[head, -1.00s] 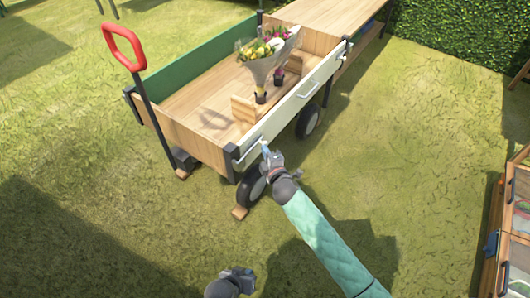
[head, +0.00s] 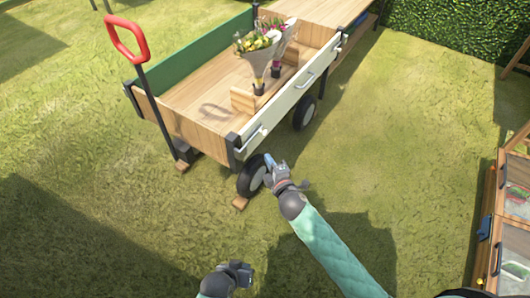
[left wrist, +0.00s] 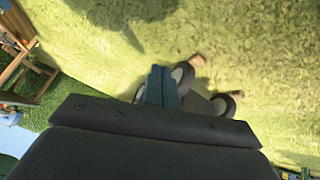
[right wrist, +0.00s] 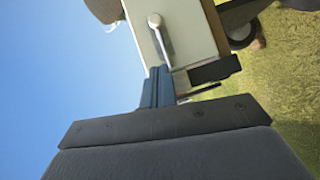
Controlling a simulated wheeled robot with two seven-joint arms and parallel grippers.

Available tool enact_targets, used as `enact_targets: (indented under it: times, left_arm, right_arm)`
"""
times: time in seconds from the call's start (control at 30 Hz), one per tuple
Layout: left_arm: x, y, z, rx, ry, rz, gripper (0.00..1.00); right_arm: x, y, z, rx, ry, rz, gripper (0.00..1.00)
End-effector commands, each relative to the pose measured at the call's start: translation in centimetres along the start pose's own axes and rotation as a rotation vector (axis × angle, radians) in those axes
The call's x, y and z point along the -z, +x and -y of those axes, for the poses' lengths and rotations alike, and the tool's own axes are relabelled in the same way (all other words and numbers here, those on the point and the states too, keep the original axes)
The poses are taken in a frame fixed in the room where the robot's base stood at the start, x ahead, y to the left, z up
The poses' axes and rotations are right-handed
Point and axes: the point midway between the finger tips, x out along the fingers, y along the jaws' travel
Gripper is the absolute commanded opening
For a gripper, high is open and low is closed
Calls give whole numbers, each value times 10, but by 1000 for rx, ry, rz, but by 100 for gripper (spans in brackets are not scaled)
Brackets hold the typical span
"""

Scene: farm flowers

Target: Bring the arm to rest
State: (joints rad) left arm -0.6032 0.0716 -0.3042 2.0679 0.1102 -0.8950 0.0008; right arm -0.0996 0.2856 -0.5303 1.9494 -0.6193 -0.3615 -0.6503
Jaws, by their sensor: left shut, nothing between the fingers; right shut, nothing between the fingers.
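My right gripper (head: 270,160) is shut and empty, low at the near corner of the wooden wagon (head: 200,132), beside its front wheel. In the right wrist view, its closed fingers (right wrist: 158,78) overlap the wagon's white side panel (right wrist: 190,45) below a silver handle (right wrist: 156,24); I cannot tell any contact. My left gripper (head: 240,270) is shut and empty at the bottom of the head view, over the grass. Its closed fingers also show in the left wrist view (left wrist: 160,78), with the wheels beyond.
Wrapped flower bouquets (head: 258,58) stand in the wagon, beside a low wooden divider (head: 242,99). A red pull handle (head: 125,38) rises at its left end. A wooden glazed frame (head: 512,225) stands at the right. Open grass (head: 420,120) lies between.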

Motion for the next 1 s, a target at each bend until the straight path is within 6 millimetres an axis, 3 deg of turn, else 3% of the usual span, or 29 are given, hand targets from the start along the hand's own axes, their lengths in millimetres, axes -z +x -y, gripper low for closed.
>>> enact_targets:
  times: [0.2, 0.63, 0.83, 1.0]
  left_arm:
    - [-7, 7, 2, 1, -1, -1, 0]
    - [-4, 8, 2, 2, -1, -6, 0]
    - [-24, 6, 2, 5, 2, 99, 0]
    - [-32, -11, 4, 15, 9, 208, 0]
  right_arm:
    - [0, -21, 1, 1, 0, 0, 0]
    - [0, -25, 1, 4, 37, 5, 0]
    - [-25, -28, 22, 111, 209, 147, 0]
    - [-46, -44, 32, 232, 449, 328, 0]
